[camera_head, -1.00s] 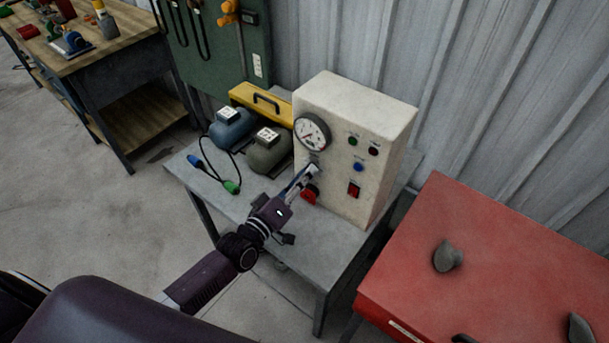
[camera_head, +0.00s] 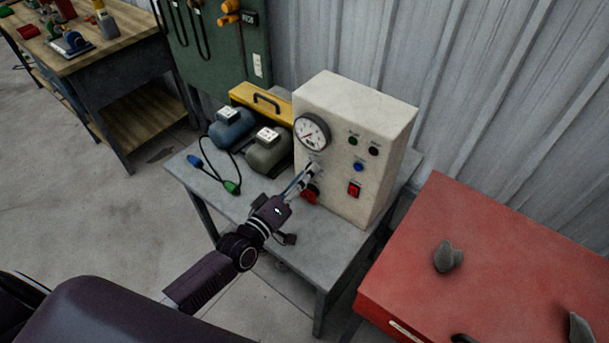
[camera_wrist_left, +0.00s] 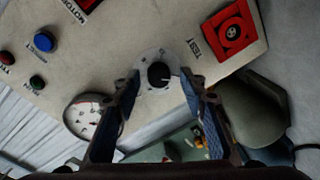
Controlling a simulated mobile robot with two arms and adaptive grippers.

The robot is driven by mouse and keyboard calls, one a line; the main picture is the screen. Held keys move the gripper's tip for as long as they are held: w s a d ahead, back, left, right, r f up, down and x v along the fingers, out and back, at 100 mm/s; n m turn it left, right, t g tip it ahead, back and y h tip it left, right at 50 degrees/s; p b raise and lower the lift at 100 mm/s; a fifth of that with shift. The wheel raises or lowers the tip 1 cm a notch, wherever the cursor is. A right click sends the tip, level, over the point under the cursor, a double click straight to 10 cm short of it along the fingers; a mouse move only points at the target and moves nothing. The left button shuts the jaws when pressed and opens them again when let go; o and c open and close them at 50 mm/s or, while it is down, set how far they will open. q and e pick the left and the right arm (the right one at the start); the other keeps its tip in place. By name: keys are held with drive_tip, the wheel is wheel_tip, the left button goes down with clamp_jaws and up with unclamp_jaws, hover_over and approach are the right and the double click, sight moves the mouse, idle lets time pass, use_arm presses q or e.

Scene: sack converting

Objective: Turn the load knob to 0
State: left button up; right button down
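The load knob (camera_wrist_left: 159,75) is a small black round knob with a pale pointer mark, on a round grey dial plate (camera_wrist_left: 152,61) on the cream control box (camera_head: 368,104). In the wrist view the pointer mark faces right. My left gripper (camera_head: 310,169) is at the box front below the gauge and hides the knob in the head view. In the wrist view its two blue-padded fingers (camera_wrist_left: 160,84) are open, one on each side of the knob, with gaps visible. My right gripper is not in view.
The box carries a gauge (camera_head: 311,132), a red emergency button (camera_head: 309,195), a red switch (camera_head: 354,189) and small buttons. Blue (camera_head: 231,128) and olive (camera_head: 268,150) motors stand beside it on the grey table (camera_head: 330,236). A red cabinet (camera_head: 500,250) is at right.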

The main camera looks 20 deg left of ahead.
use_arm(q)
drive_tip(key=v, duration=1.2)
idle(0.6)
